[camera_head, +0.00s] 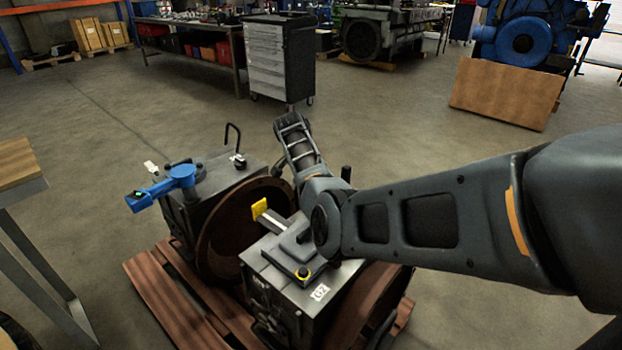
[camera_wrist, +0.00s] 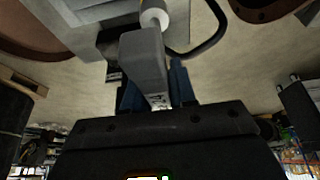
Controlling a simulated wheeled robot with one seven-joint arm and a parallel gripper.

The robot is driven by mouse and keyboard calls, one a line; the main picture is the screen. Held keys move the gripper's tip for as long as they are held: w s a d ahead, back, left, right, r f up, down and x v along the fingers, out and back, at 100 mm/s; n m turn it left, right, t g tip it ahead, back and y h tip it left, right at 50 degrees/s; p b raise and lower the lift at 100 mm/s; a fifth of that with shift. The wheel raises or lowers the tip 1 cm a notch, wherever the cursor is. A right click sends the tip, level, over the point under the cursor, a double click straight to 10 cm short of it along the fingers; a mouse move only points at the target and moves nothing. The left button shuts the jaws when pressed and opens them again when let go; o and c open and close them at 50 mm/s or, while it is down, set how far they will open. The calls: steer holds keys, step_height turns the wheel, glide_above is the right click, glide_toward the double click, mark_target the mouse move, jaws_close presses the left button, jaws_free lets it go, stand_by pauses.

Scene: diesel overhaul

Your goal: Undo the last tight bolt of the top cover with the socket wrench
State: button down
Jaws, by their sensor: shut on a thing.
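In the wrist view my gripper (camera_wrist: 155,88) is shut on a grey bar-shaped tool, which I take to be the socket wrench (camera_wrist: 143,60). A pale cylindrical piece (camera_wrist: 154,14) shows at the tool's far end. I cannot tell whether it sits on a bolt. A grey top cover (camera_head: 300,240) lies on the near dark block, partly behind my arm.
The blocks stand on a brown pallet (camera_head: 160,290). A blue tool with a green light (camera_head: 160,192) is on the left block, with a black loop handle (camera_head: 232,135) behind. A table (camera_head: 22,165) stands at left. Floor is free towards the drawer cabinet (camera_head: 279,60).

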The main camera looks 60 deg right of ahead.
steer(key=shift+f+b, duration=0.7)
steer(key=shift+f, duration=0.1)
steer(key=shift+r+n+p, duration=0.25)
steer(key=shift+n+p, duration=0.15)
steer(key=shift+p, duration=0.2)
steer(key=shift+s+r+n+t+p, duration=0.15)
steer(key=shift+n+t+p, duration=0.45)
steer(key=shift+n+p, duration=0.6)
steer(key=shift+f+b, duration=0.35)
steer(key=shift+b, duration=0.2)
steer(key=c, duration=1.5)
jaws_free()
jaws_close()
steer(key=shift+r, duration=0.1)
